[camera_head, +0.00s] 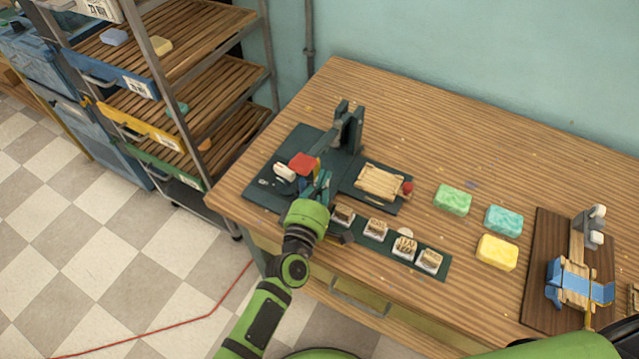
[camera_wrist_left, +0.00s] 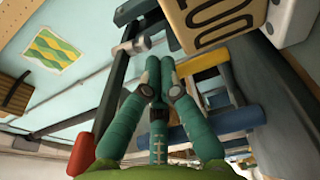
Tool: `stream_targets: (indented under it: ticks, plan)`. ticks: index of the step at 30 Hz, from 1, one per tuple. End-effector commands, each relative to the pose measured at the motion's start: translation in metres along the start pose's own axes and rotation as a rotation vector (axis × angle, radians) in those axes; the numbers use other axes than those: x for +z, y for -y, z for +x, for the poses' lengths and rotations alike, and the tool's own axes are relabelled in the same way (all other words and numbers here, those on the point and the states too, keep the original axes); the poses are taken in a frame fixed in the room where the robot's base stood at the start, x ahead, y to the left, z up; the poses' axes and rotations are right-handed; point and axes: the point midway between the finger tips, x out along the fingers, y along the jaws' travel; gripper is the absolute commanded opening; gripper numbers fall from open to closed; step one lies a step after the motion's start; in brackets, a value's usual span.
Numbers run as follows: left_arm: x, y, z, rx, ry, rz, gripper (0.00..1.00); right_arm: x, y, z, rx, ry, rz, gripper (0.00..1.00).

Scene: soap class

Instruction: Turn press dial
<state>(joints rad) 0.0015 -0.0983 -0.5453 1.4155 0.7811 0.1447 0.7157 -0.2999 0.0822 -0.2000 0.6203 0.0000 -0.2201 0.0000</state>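The press (camera_head: 346,128) stands on a dark green base at the table's left end, with a dark upright, a red plate (camera_head: 303,164) and a white rounded piece (camera_head: 285,172). I cannot tell which part is the dial. My left gripper (camera_head: 322,180) is at the press's front, just right of the red plate, and hides part of it. In the left wrist view the teal fingers (camera_wrist_left: 162,72) come together at their tips. Nothing is clearly held between them. A cream block with dark characters (camera_wrist_left: 222,22) is close above the fingertips. My right gripper is out of view.
A wooden tray (camera_head: 380,182) lies right of the press. Several stamps stand on a dark strip (camera_head: 378,238) in front. Green (camera_head: 453,199), teal (camera_head: 503,220) and yellow (camera_head: 497,252) soaps lie further right, before a brown board (camera_head: 545,240). A shelf rack (camera_head: 165,110) stands left.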

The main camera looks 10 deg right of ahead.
Motion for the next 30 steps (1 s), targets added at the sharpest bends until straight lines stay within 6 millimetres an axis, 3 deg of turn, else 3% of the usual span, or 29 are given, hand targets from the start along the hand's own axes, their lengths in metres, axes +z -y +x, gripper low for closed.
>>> stream_targets:
  ticks: [1,30]
  plan:
    - [-0.0163,-0.0067,0.0039,0.019,-0.031,0.005,0.0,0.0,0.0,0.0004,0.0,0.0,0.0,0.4]
    - [-0.0184,-0.0073,0.0091,0.02,-0.031,0.008,0.0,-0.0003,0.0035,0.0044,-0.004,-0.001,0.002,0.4]
